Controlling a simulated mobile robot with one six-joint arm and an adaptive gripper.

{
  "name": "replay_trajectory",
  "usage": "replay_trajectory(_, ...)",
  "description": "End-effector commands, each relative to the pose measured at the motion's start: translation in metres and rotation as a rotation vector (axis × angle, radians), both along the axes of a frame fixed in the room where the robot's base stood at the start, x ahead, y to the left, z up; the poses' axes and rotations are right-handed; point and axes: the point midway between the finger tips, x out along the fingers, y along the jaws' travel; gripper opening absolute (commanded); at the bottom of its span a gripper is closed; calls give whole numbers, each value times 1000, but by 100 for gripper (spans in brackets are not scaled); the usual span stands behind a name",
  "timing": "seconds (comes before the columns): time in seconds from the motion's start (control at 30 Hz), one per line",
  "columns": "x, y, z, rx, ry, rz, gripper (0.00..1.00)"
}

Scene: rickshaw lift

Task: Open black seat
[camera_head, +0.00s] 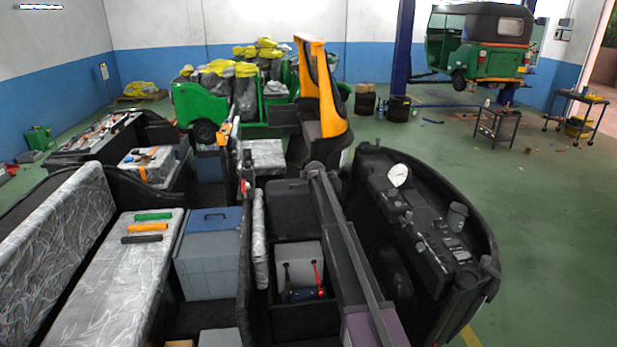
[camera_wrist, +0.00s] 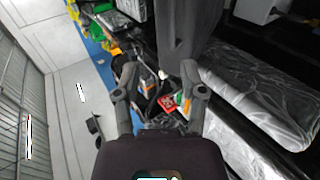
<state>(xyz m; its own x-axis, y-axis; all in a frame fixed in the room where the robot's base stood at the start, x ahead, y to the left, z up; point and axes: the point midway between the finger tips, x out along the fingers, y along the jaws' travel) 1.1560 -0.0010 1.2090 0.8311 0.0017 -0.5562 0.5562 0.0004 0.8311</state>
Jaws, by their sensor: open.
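In the head view, a narrow grey-black patterned cushion (camera_head: 260,240), which may be the black seat, stands on edge beside an uncovered front compartment (camera_head: 305,320). A grey box (camera_head: 299,265) with a red and a black lead sits inside the compartment. In the wrist view, my gripper (camera_wrist: 160,95) is open with nothing between its fingers. A shiny dark patterned cushion (camera_wrist: 262,95) lies to the right of the fingers, apart from them. I cannot make out my gripper in the head view.
A long patterned bench (camera_head: 115,275) carries green, orange and black tools. A blue-grey box (camera_head: 208,255) stands beside it. The black dashboard (camera_head: 425,225) curves on the right. Tool tables (camera_head: 500,125) and a raised rickshaw (camera_head: 485,45) stand behind.

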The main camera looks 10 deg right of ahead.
Motion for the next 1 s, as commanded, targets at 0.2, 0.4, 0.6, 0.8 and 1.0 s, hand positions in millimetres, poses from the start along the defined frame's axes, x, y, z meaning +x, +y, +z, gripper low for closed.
replay_trajectory(0.2, -6, 0, 7, 0, 0, 0, 54)
replay_trajectory(0.4, -6, 0, 7, 0, 0, 0, 54)
replay_trajectory(0.6, -6, 0, 7, 0, 0, 0, 54)
replay_trajectory(0.8, -14, 0, 3, 13, 11, -9, 54)
replay_trajectory(1.0, -62, 0, -17, 106, 84, -77, 54)
